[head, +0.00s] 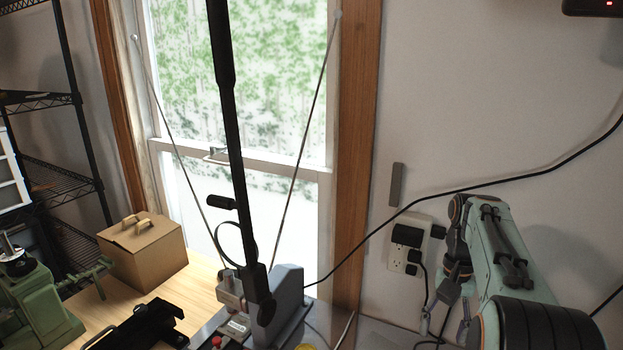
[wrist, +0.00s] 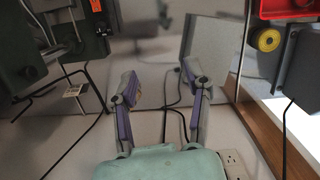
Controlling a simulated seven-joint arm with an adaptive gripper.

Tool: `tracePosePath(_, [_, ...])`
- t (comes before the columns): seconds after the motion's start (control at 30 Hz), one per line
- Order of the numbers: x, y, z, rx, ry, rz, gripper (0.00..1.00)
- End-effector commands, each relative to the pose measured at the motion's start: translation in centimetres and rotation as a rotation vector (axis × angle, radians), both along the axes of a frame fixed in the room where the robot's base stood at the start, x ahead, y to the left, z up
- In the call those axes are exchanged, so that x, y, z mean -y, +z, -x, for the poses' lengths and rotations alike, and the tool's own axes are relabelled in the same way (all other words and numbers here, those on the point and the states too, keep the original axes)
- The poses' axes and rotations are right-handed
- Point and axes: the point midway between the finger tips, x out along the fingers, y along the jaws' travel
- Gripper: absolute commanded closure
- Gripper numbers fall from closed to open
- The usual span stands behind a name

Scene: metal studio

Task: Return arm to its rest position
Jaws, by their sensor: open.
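My gripper (wrist: 158,70) shows in the wrist view. Its two grey fingers with purple pads stand apart, with nothing held between them. They rise from a pale green gripper body (wrist: 162,164) at the bottom of the picture. Beyond the fingers are a plain pale surface and dark cables, and neither finger visibly touches anything. In the head view, a pale green and dark part of my arm (head: 503,250) is at the lower right, in front of the wall.
A wall outlet (head: 405,258) with plugs and cables is left of my arm. A tall black lever (head: 230,120) rises from a grey machine (head: 286,295) at the centre. A cardboard box (head: 145,258) and a green machine (head: 38,305) stand at the left, on a wooden tabletop (head: 203,275).

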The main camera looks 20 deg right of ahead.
Motion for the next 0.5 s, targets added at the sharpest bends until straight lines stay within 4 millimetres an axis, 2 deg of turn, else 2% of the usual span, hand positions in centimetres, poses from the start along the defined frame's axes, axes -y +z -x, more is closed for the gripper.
tracePosePath(0.03, [-4.2,2.3,-0.3,0.038,0.095,0.019,0.51])
tracePosePath(0.1, [-9.6,4.2,0.5,0.083,0.216,0.032,0.51])
tracePosePath(0.17, [-13.7,5.1,2.1,0.121,0.319,0.038,0.51])
tracePosePath(0.2, [-16.2,5.4,3.6,0.145,0.388,0.04,0.51])
tracePosePath(0.23, [-17.9,5.3,4.8,0.161,0.438,0.04,0.51])
tracePosePath(0.3, [-21.1,4.6,8.0,0.193,0.545,0.035,0.51])
tracePosePath(0.37, [-23.0,3.2,10.9,0.211,0.625,0.027,0.51])
tracePosePath(0.4, [-23.8,2.1,12.6,0.215,0.665,0.021,0.51])
tracePosePath(0.5, [-24.5,-0.9,15.7,0.201,0.711,0.006,0.51])
